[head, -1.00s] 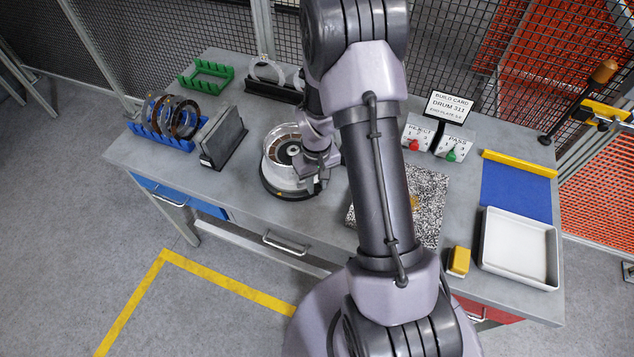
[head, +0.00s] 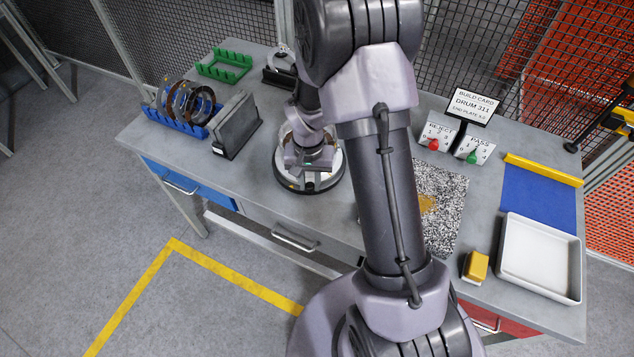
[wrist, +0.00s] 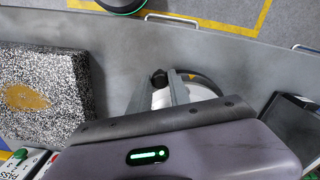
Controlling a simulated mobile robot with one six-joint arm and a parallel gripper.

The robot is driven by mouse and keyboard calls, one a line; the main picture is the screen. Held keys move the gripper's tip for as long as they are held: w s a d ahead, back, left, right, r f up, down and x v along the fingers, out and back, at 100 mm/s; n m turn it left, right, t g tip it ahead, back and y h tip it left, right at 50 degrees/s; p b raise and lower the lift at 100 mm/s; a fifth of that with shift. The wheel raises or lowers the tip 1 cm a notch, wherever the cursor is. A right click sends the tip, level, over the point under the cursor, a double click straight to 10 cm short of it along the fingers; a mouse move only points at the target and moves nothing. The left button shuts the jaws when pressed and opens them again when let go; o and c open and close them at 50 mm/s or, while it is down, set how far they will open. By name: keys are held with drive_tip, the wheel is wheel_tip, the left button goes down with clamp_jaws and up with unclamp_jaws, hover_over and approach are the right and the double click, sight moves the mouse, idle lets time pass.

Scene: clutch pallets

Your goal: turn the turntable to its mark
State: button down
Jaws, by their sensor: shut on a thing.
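The turntable (head: 325,187) is a round black-edged disc with a silver drum on it, near the bench's front edge left of centre in the head view. A small yellow spot shows on its front-left rim. My gripper (head: 306,172) reaches down over its front and hides much of the drum. In the wrist view the two fingers of my gripper (wrist: 162,84) are shut around a black knob (wrist: 159,77), with the dark curved rim of the turntable (wrist: 206,78) just to the right. I cannot make out the alignment mark.
A grey slotted stand (head: 235,125) and a blue rack (head: 180,125) with rings stand left of the turntable. A speckled slab (head: 445,205) lies to the right, partly behind my arm. Farther right are a yellow block (head: 475,266) and a white tray (head: 540,285).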

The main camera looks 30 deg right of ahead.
drive_tip(key=shift+w+a+m+b, duration=0.6)
drive_tip(key=shift+a+m, duration=0.3)
drive_tip(key=shift+m, duration=0.05)
drive_tip(key=shift+w+a+m+b, duration=0.6)
drive_tip(key=shift+a+m, duration=0.3)
drive_tip(key=shift+m, duration=0.05)
drive_tip(key=shift+w+a+m+b, duration=0.5)
drive_tip(key=shift+w+a+m, duration=0.15)
drive_tip(key=shift+w+m, duration=0.25)
drive_tip(key=shift+w+a+m+b, duration=0.45)
drive_tip(key=shift+w+a+m, duration=0.3)
drive_tip(key=shift+m, duration=0.25)
drive_tip(key=shift+w+a+m+b, duration=0.25)
drive_tip(key=shift+w+m, duration=0.45)
drive_tip(key=shift+w, duration=0.1)
drive_tip(key=shift+w+a+m+b, duration=0.2)
drive_tip(key=shift+w+m+b, duration=0.05)
drive_tip(key=shift+w+m, duration=0.5)
drive_tip(key=shift+w+a+m, duration=0.2)
drive_tip(key=shift+w+m, duration=1.05)
drive_tip(key=shift+w, duration=0.15)
drive_tip(key=shift+w+b, duration=0.1)
drive_tip(key=shift+b, duration=0.2)
drive_tip(key=c, duration=1.2)
unclamp_jaws()
